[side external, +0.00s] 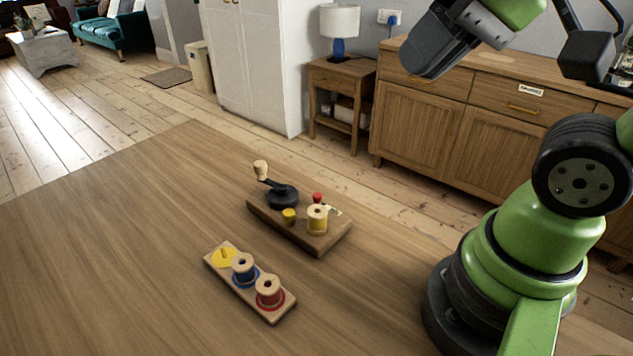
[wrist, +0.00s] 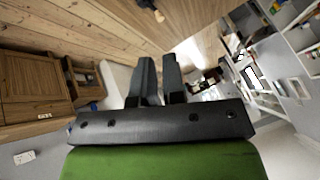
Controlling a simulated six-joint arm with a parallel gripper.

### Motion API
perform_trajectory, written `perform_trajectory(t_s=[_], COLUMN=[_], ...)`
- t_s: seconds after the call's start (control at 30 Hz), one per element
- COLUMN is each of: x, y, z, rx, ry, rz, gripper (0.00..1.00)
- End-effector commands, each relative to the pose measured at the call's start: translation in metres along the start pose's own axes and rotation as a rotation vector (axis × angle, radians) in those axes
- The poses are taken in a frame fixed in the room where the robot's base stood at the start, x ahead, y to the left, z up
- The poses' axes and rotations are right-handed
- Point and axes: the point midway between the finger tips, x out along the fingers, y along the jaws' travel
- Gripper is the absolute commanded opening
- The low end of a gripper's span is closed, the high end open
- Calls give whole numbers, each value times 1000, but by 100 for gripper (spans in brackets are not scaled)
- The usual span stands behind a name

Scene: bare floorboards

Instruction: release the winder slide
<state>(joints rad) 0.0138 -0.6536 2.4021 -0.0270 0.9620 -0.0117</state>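The winder (side external: 299,226) is a wooden board on the table. It carries a black crank (side external: 281,195) with a wooden knob, a yellow knob (side external: 289,215), a red knob (side external: 317,197) and a wooden spool with a yellow band (side external: 317,218). A small pale part lies beside the spool; I cannot tell which part is the slide. My gripper (side external: 428,62) is high above the table, up and right of the winder, and touches nothing. In the wrist view its two grey fingers (wrist: 159,75) show a narrow empty gap between them.
A spool board (side external: 282,311) lies in front of the winder, with a yellow disc and peg (side external: 225,257), a blue spool (side external: 243,269) and a red spool (side external: 269,292). The table's left side (side external: 110,260) is clear. A sideboard (side external: 440,110) stands behind.

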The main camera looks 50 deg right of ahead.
Motion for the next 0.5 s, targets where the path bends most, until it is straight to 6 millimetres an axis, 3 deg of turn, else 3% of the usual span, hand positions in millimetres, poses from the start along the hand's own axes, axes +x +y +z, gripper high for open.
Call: perform_trajectory(t_s=[0.27, 0.5], x=[15, 48], y=[-10, -7], z=[-62, -113], rx=[58, 127], ry=[-159, -300], rz=[93, 171], gripper=[0, 0])
